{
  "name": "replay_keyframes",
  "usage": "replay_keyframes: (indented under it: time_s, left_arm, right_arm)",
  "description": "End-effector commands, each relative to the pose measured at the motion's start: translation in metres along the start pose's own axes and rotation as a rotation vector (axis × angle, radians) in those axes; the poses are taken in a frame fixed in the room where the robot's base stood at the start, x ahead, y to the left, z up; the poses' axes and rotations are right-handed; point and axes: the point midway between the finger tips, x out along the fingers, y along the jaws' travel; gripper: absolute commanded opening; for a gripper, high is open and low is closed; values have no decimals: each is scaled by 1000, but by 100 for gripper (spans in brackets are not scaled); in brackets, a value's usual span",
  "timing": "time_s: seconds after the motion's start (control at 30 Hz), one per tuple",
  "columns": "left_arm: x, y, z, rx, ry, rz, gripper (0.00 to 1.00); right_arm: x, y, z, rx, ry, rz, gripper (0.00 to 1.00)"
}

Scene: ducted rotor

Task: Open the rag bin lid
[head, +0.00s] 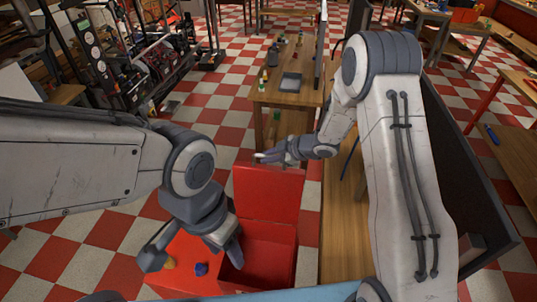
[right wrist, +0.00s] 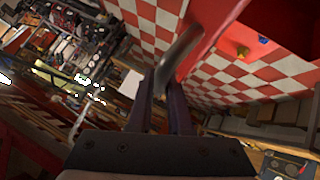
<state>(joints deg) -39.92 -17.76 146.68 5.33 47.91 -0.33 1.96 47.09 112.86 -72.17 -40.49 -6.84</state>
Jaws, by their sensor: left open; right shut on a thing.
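The red rag bin (head: 262,262) stands at the bottom centre of the head view with its interior showing. Its red lid (head: 268,195) is raised and stands nearly upright at the back of the box. My right gripper (head: 268,156) is at the lid's top edge. In the right wrist view its fingers (right wrist: 160,100) are shut on a grey bar, the lid handle (right wrist: 178,55), beside the red lid surface (right wrist: 213,28). My left gripper (head: 197,252) is open, its fingers spread at the bin's left side, partly covering it.
A yellow-orange item (head: 170,262) and a blue item (head: 201,269) rest on a red surface left of the bin's opening. A wooden table (head: 285,97) with a grey tray (head: 291,82) stands behind the lid. Checkered floor (head: 125,235) is open on the left.

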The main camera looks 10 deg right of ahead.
Motion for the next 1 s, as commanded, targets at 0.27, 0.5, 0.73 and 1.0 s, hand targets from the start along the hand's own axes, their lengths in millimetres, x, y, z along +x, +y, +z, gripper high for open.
replay_keyframes:
  time_s: [0.27, 0.5, 0.73, 1.0]
  left_arm:
    - [0, 0, 0, 0, 0, 0, 50]
    - [0, 0, 0, 0, 0, 0, 50]
    - [10, -1, 0, 1, 0, 0, 50]
    - [20, -1, 1, 2, 0, 0, 50]
  right_arm:
    - [1, 0, -3, -4, 5, 0, 47]
    - [0, 1, -2, -2, 2, 1, 47]
    - [-23, 2, 0, -2, 1, 6, 47]
    - [-78, 2, 0, -3, 1, 6, 47]
